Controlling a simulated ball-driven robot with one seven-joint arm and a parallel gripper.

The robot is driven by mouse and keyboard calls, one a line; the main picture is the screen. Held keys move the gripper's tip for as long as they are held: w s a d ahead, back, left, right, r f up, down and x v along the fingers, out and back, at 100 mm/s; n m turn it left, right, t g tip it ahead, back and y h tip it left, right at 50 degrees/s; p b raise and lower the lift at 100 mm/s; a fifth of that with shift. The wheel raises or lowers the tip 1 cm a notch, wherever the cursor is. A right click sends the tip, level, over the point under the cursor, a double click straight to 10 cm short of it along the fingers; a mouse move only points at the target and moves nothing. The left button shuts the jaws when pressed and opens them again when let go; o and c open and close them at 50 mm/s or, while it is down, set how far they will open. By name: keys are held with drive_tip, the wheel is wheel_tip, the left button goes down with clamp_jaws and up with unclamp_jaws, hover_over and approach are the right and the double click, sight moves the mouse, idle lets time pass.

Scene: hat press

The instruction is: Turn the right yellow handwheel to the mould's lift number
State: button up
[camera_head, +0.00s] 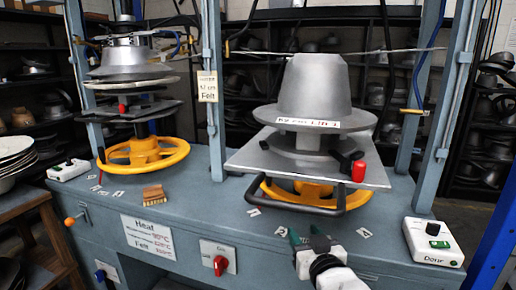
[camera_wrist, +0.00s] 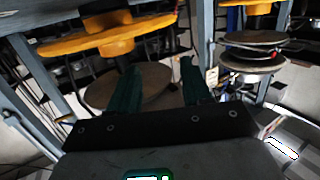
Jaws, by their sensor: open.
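The right yellow handwheel (camera_head: 318,189) sits low under a square metal plate (camera_head: 240,160), partly hidden by it and by a dark bar handle (camera_head: 300,209). A grey hat-shaped mould (camera_head: 318,85) stands on the plate. Its white label (camera_head: 308,122) is too small to read surely. Small number cards lie on the bench around the wheel, one (camera_head: 281,231) appearing to read 2. My gripper (camera_head: 307,236) is open and empty, in front of the wheel and apart from it. In the wrist view, the right wheel (camera_wrist: 90,43) lies beyond my gripper's green fingers (camera_wrist: 160,85).
A left yellow handwheel (camera_head: 143,152) stands under another press, with a wooden brush (camera_head: 153,192) before it. A red-tipped lever (camera_head: 358,170) juts out above the right wheel. Blue uprights flank the press. A white switch box (camera_head: 433,242) stands at the bench's right.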

drive_tip(key=s+d+f+m+g+h+p, duration=0.1)
drive_tip(key=s+d+f+g+p, duration=0.1)
drive_tip(key=s+d+f+g, duration=0.35)
drive_tip(key=s+d+f+g+h+p, duration=0.25)
drive_tip(key=s+d+f, duration=0.35)
drive_tip(key=s+f, duration=0.3)
drive_tip(key=s+d+f+g+p, duration=0.1)
drive_tip(key=s+g, duration=0.1)
drive_tip(key=s, duration=0.7)
drive_tip(key=s+d+f+m+g+p, duration=0.1)
drive_tip(key=s+d+g+p, duration=0.1)
drive_tip(key=s, duration=0.8)
drive_tip(key=s+d+f+g+p, duration=0.1)
drive_tip(key=s+d+g, duration=0.1)
drive_tip(key=s, duration=0.7)
drive_tip(key=shift+s+f+g, duration=0.35)
drive_tip(key=shift+g, duration=0.35)
drive_tip(key=shift+y, duration=0.25)
